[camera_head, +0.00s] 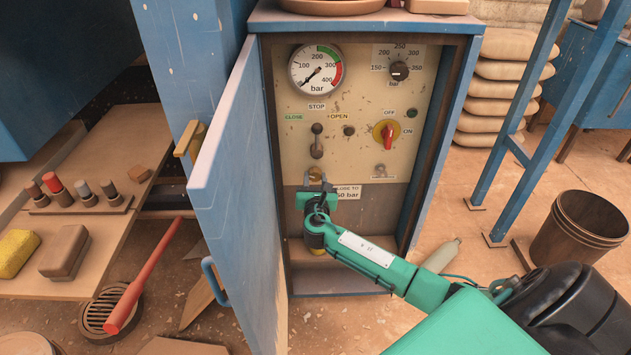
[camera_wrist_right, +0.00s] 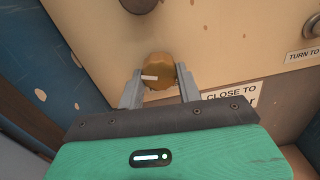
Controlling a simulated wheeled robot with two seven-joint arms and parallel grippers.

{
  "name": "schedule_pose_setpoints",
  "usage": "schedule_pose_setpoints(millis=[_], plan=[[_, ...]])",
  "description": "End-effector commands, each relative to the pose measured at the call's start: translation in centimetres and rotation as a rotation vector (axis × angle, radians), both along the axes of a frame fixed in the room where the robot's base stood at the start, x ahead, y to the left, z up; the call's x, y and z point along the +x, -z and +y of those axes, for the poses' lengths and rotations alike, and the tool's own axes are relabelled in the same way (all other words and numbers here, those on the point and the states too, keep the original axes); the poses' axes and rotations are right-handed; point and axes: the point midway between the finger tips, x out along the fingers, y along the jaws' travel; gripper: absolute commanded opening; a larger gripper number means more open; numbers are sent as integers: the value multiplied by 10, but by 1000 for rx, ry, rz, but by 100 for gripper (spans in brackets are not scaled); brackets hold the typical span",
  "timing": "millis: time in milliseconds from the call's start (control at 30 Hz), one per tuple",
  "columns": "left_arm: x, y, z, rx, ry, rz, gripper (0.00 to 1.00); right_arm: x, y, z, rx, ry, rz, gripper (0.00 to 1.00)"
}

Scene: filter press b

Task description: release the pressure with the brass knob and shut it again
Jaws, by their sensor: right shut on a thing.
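The brass knob (camera_wrist_right: 158,72) is on the lower part of the cream control panel (camera_head: 356,130), inside the open blue cabinet. A white mark on the knob points left in the right wrist view. In the head view the knob (camera_head: 315,172) shows just above my right gripper (camera_head: 316,186). My right gripper (camera_wrist_right: 160,88) is shut on the knob, with one finger on each side. The pressure gauge (camera_head: 316,70) at the panel's top left has its needle pointing to the lower left, near the low end of the scale. My left gripper is not in view.
The cabinet door (camera_head: 235,190) stands open on the left. The panel also has a lever (camera_head: 317,140), a red switch (camera_head: 388,133) and a black dial (camera_head: 399,71). A bench (camera_head: 85,210) with tools is at left. A brown bucket (camera_head: 577,232) stands at right.

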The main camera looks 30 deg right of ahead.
Motion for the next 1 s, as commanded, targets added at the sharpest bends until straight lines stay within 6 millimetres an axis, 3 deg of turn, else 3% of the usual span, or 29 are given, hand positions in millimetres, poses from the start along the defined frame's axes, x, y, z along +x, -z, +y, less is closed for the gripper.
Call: schedule_pose_setpoints(millis=[467,1000], plan=[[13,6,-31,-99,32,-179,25,1,3,2,388,1,-236,12],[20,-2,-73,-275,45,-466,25,1,2,3,812,2,-495,12]])
